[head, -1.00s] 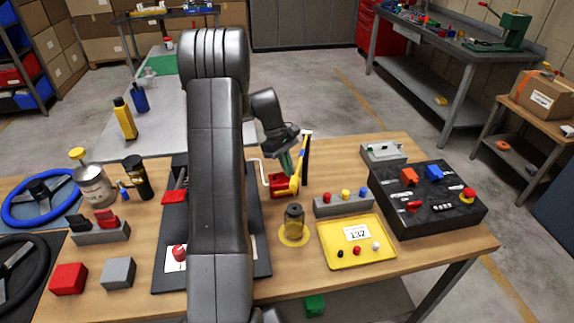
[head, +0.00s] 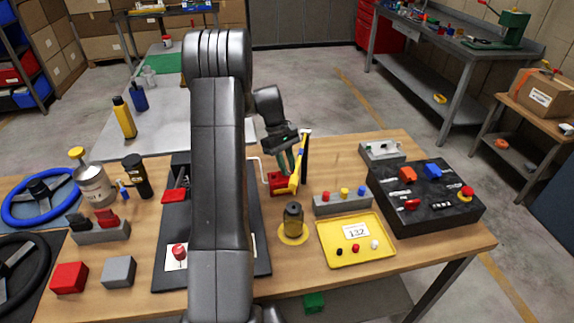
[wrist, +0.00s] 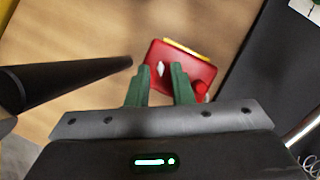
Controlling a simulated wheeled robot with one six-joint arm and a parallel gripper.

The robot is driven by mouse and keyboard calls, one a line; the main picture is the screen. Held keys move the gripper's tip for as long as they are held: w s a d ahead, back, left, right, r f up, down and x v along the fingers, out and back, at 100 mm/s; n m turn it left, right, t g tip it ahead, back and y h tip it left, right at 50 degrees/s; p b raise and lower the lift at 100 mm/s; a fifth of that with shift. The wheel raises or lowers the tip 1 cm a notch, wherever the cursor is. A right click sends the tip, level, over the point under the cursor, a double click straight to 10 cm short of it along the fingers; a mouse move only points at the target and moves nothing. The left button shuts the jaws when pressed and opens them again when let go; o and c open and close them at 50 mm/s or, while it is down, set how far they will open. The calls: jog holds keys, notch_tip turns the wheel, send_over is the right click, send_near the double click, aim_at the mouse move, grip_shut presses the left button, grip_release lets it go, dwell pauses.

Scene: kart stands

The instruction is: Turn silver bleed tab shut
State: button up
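A small silver-white tab (wrist: 160,69) shows on the face of a red block (wrist: 185,66) with a yellow edge in the wrist view. The red block also shows in the head view (head: 277,184), on the wooden table below my gripper (head: 288,168). In the wrist view, the two green fingers of my gripper (wrist: 160,76) are apart, with the tab seen between their tips. I cannot tell whether either finger touches it. In the head view the tab is too small or hidden to make out.

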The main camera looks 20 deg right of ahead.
jog(key=shift+o, duration=0.2)
jog(key=b+v, duration=0.1)
jog(key=v, duration=1.2)
jog(key=shift+w+r, duration=0.2)
jog(key=shift+r, duration=0.1)
